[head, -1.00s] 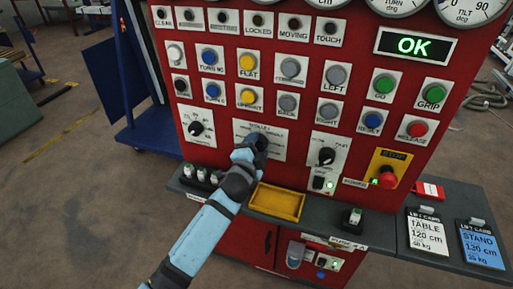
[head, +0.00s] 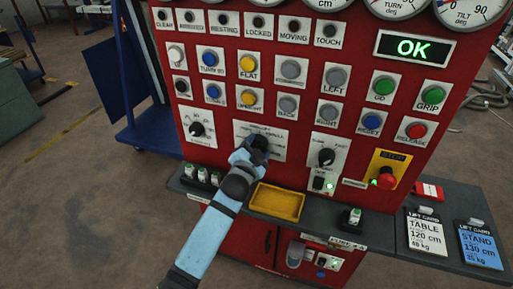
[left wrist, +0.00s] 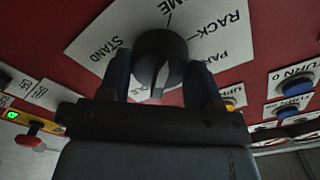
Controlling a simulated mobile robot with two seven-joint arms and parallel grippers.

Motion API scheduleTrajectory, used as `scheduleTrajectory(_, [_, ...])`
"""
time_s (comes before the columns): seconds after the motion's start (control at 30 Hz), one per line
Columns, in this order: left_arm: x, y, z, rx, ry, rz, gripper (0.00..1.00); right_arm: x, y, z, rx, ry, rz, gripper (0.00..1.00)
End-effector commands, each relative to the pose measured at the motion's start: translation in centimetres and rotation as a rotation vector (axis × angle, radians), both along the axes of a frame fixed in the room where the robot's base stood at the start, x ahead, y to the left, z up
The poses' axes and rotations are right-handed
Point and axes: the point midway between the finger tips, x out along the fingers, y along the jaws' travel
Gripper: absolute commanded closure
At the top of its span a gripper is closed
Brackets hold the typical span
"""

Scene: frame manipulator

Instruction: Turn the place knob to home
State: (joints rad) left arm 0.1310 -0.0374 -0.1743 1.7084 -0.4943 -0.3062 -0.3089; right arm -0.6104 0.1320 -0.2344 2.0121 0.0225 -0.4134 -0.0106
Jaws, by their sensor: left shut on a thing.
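The place knob is a round black knob (head: 261,143) on a white label plate (head: 242,128) in the middle of the red panel. In the left wrist view the knob (left wrist: 158,57) sits between my two dark fingers, and the plate around it reads STAND, RACK and other partly cut or covered words, one ending in ME at the top edge. A pale pointer mark shows on the knob's lower side in that view. My left gripper (head: 250,150) is shut on the knob; in the wrist view its fingers (left wrist: 160,75) flank it. My right gripper is out of view.
Another black knob (head: 326,157) is to the right and one (head: 197,130) to the left. Rows of coloured buttons lie above. A red stop button (head: 386,178) is on the right. A shelf with a yellow tray (head: 277,202) juts out below. The display (head: 414,48) reads OK.

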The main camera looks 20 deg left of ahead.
Motion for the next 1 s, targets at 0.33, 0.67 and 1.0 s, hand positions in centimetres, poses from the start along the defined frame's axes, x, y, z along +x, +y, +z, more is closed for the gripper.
scheduleTrajectory(0.33, [0.0, 0.0, 0.1, 0.000, -0.001, 0.000, 0.17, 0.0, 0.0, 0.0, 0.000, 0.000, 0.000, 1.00])
scheduleTrajectory(0.67, [-0.9, 0.0, -0.1, 0.001, 0.000, 0.000, 0.17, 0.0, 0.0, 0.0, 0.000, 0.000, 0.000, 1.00])
scheduleTrajectory(1.0, [-8.1, 0.3, -0.1, 0.000, 0.001, 0.001, 0.17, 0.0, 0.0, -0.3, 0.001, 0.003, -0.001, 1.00])
